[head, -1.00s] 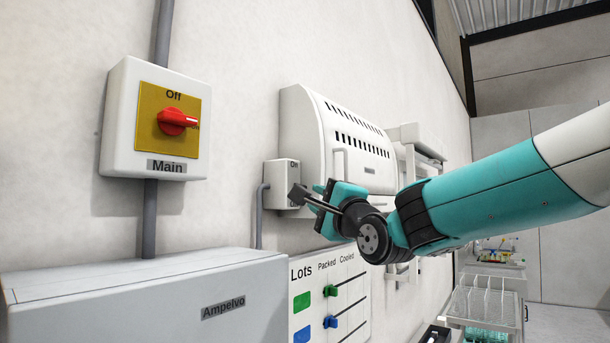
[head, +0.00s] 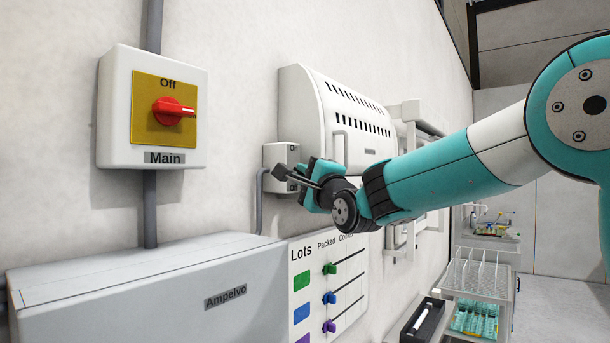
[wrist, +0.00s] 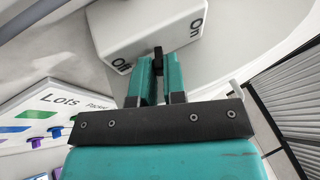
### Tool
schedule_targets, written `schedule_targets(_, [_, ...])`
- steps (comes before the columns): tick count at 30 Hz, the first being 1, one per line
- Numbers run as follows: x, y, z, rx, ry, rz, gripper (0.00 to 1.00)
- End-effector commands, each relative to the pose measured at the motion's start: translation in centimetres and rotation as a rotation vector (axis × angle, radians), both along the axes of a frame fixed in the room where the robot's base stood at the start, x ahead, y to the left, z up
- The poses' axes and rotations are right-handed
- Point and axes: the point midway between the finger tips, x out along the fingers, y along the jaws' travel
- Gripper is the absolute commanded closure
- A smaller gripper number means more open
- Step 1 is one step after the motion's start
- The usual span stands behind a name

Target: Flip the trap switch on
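The trap switch appears to be the small white box (head: 281,153) marked On at the top and Off at the bottom, on the wall beside the vented machine. In the wrist view the box (wrist: 148,25) shows Off at left and On at right. Its dark lever (wrist: 158,58) shows between the two labels; which way it is set is unclear. My gripper (head: 308,172) is at the box, with its teal fingers (wrist: 160,75) close together at either side of the lever. I cannot tell whether they press on it. My gripper hides part of the box in the head view.
A Main switch (head: 112,130) with a red knob is on the wall at left, above a grey Ampelvo case (head: 110,300). A white vented machine (head: 350,95) is behind my gripper. A Lots board (head: 302,265) with colored sliders hangs below. A rack (head: 480,275) stands at right.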

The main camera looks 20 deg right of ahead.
Motion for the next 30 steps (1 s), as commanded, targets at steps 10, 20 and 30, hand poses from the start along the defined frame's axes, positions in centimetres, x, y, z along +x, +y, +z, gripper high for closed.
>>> schedule_targets(10, [-0.1, -0.2, 0.7, -0.054, 0.073, -0.001, 1.0])
schedule_targets(20, [-0.2, -0.2, 2.0, -0.201, 0.276, 0.0, 1.0])
schedule_targets(30, [-0.1, -0.1, 2.8, -0.343, 0.472, 0.0, 1.0])
